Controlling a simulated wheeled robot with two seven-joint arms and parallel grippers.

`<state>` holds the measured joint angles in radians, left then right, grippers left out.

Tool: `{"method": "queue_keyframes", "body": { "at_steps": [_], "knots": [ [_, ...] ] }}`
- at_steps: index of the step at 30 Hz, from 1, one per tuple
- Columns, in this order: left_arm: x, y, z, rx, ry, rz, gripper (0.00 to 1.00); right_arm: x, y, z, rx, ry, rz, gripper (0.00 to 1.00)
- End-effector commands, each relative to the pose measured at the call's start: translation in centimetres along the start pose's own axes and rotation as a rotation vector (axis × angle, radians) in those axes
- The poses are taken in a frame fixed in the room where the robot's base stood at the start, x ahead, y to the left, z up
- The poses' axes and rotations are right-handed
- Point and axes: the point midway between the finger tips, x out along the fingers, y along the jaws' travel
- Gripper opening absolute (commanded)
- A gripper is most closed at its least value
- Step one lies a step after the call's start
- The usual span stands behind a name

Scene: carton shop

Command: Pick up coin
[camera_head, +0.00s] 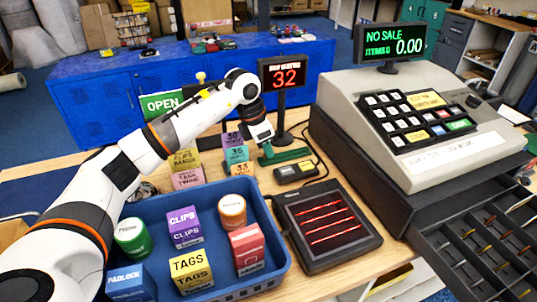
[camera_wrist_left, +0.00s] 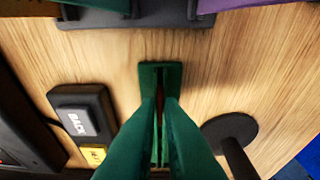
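The coin cannot be made out in the head view. My right gripper is in neither view.
A blue basket (camera_head: 277,267) of cartons and tubs stands front left. Small boxes (camera_head: 186,167) stand left of the gripper. The display's pole base (camera_wrist_left: 230,130) and small BACK-key device (camera_wrist_left: 80,115) flank the fingers.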

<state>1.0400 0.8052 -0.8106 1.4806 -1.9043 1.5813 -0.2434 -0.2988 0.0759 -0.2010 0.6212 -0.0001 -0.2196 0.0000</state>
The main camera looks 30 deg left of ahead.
Motion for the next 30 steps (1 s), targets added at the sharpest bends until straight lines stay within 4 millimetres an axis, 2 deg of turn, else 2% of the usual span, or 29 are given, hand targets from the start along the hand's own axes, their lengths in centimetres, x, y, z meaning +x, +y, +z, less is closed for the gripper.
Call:
{"method": "queue_keyframes", "body": {
  "at_steps": [11,17,23,30],
  "knots": [
    [-0.1,0.0,0.0,0.0,0.0,0.0,0.0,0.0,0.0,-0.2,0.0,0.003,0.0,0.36],
    [-0.8,0.0,-0.3,0.0,0.002,-0.001,0.0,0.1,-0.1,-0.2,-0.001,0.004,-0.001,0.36],
    [-3.7,-0.1,-1.2,0.001,0.004,-0.003,0.0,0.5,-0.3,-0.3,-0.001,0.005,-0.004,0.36],
    [-9.0,-0.1,-2.9,0.0,0.005,-0.004,0.0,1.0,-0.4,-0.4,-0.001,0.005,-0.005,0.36]
  ]
}}
